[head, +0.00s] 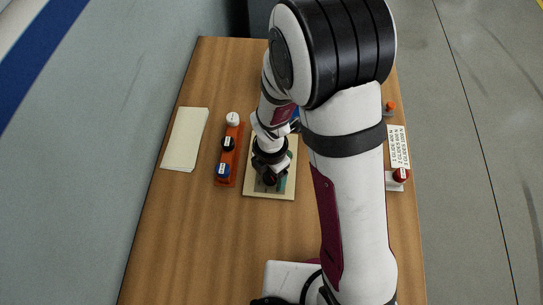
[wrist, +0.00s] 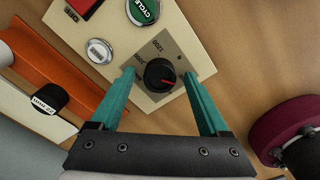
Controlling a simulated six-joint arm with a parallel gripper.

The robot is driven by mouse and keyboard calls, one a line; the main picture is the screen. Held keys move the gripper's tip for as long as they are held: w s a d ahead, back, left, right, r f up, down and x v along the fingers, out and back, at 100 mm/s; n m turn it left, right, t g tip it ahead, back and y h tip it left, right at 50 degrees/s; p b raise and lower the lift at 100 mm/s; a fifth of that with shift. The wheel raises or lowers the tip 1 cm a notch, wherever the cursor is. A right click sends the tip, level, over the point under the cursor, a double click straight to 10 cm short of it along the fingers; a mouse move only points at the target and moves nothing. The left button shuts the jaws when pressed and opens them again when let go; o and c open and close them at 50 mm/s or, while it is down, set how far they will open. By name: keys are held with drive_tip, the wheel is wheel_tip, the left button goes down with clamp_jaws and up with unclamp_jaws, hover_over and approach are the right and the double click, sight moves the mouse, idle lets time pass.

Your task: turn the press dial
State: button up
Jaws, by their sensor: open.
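The press dial (wrist: 159,74) is a round black knob with a red mark, on a grey scale plate of a beige panel (wrist: 117,22). The red mark points to the right and slightly down in the wrist view. My gripper (wrist: 159,78) is open, with one green finger on each side of the dial in that view. I cannot tell whether either finger touches it. In the head view my gripper (head: 269,181) is over the lower part of the panel (head: 285,194), and the dial is hidden.
The panel also bears a green CYCLE button (wrist: 142,11), a silver button (wrist: 99,50) and a red one (wrist: 83,6). An orange rack (head: 228,165) with black, blue and white pieces stands left. A red-topped piece (head: 400,175) stands right. The wooden front (head: 220,250) is clear.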

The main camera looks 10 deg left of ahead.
clamp_jaws()
idle(0.4)
